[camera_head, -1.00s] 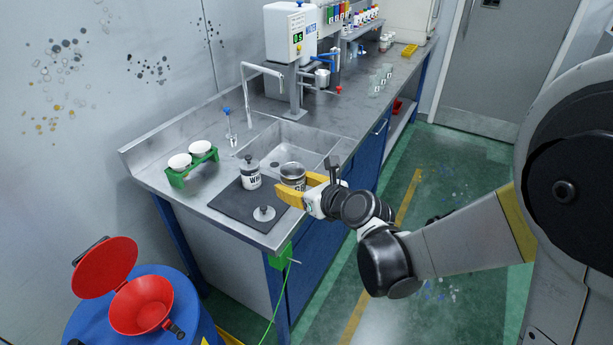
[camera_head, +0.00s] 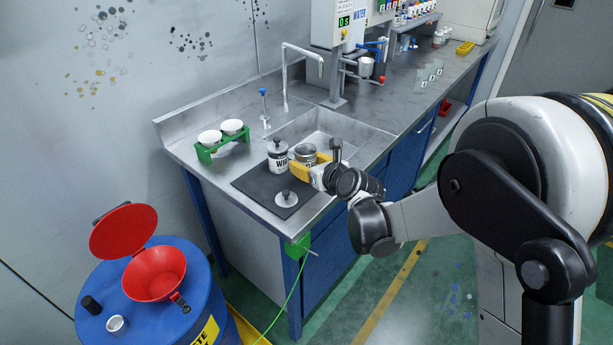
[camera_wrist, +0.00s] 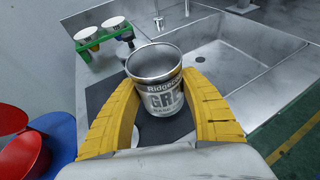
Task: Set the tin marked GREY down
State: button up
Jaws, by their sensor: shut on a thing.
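In the head view the tin (camera_head: 305,152) is over the right part of the dark mat (camera_head: 255,182), close to the sink. I cannot tell whether its base touches the mat. A white-labelled tin (camera_head: 278,162) with a lid on stands just left of it. A loose round lid (camera_head: 286,199) lies on the mat in front.
The sink (camera_head: 325,130) is behind the tin. A green rack (camera_head: 207,154) with two white cups is at the left. A blue drum with a red funnel (camera_head: 155,274) stands on the floor at front left. The mat's front left is clear.

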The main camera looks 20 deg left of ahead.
jog(key=shift+f+b, duration=0.8)
jog(key=shift+f, duration=1)
jog(key=shift+f, duration=0.2)
jog(key=o, duration=1.2)
jog(key=shift+r, duration=0.1)
jog(key=shift+r, duration=0.25)
jog(key=p+v, duration=0.3)
jog(key=v, duration=0.9)
jog(key=shift+d, duration=0.15)
